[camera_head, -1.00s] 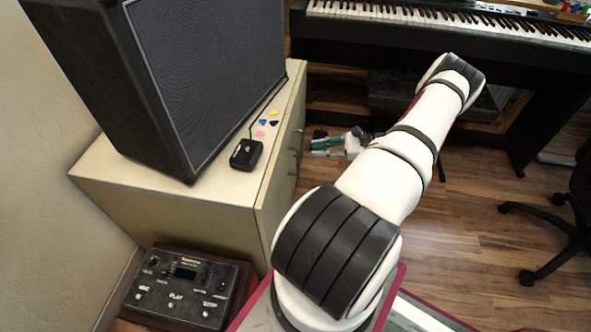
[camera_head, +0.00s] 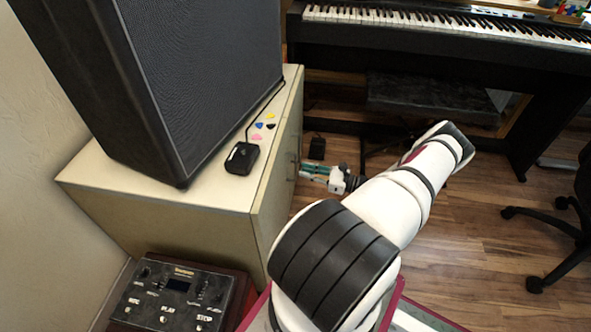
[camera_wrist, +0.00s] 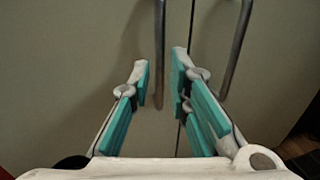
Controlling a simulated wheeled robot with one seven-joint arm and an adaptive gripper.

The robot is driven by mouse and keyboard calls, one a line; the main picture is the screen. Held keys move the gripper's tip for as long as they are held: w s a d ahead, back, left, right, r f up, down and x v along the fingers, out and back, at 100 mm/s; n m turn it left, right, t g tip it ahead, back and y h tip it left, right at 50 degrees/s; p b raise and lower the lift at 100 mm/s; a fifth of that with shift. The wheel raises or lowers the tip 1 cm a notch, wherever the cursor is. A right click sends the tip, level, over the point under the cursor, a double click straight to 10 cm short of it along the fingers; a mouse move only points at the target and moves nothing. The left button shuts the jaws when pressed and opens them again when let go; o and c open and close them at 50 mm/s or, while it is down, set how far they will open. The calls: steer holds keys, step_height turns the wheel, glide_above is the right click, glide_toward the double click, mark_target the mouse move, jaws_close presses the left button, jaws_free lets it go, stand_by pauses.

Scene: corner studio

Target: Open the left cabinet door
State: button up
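The cream cabinet (camera_head: 135,187) stands at the left, its door side facing right. In the wrist view, a dark seam parts the left cabinet door (camera_wrist: 70,60) from the right door (camera_wrist: 275,50). Both doors look shut. The left door's grey bar handle (camera_wrist: 160,35) stands upright close to the seam; the right door's handle (camera_wrist: 238,50) is beyond the seam. My gripper (camera_wrist: 161,72) is open, its teal-padded fingers on either side of the left handle's lower part, with gaps showing. In the head view my gripper (camera_head: 306,171) is at the door front.
A black speaker (camera_head: 200,80) and a small black box (camera_head: 242,158) with coloured picks sit on the cabinet. A pedal unit (camera_head: 170,300) is in front of it. A keyboard (camera_head: 440,30) stands behind, an office chair (camera_head: 565,230) at right.

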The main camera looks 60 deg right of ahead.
mark_target(296, 179)
steer(key=shift+w+a+b, duration=0.15)
steer(key=shift+w+a, duration=0.1)
steer(key=shift+w, duration=0.9)
steer(key=shift+w+a+b, duration=0.15)
steer(key=shift+w+a, duration=0.05)
steer(key=shift+w, duration=0.9)
jaws_close()
